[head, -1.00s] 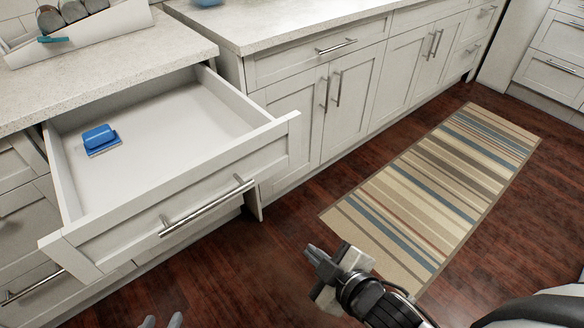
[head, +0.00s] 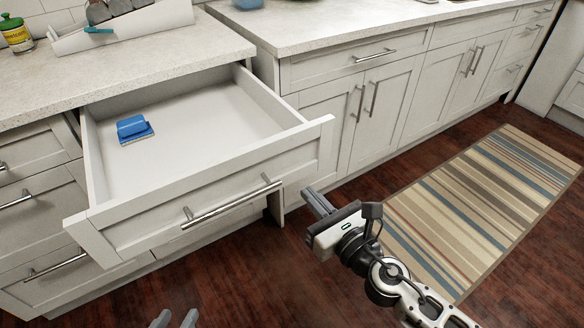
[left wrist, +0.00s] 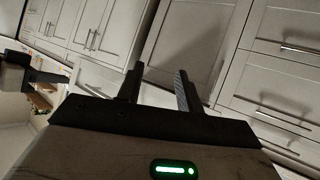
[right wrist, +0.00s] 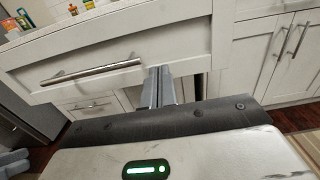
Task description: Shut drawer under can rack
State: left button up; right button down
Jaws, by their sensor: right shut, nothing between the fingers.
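The white drawer (head: 210,205) under the can rack (head: 125,30) is pulled well out, with a bar handle (head: 232,203) on its front. A blue sponge-like item (head: 134,129) lies inside it. My right gripper (head: 316,200) is shut and empty, just right of the drawer front's right end and apart from the handle. In the right wrist view its closed fingers (right wrist: 160,85) point at the drawer front (right wrist: 110,58), right of the handle; I cannot tell whether they touch it. My left gripper (head: 174,318) is at the bottom edge; its fingers stand apart in the left wrist view (left wrist: 157,88).
The counter (head: 150,65) above holds the rack and a green-and-yellow jar (head: 16,33). Closed cabinets (head: 360,115) run to the right. A striped rug (head: 480,205) lies on the wood floor, which is clear in front of the drawer.

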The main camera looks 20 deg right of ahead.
aim_at(284, 166)
jog(key=x, duration=0.7)
jog(key=shift+w+f+p, duration=0.1)
jog(key=shift+w+p, duration=0.1)
jog(key=shift+p, duration=0.2)
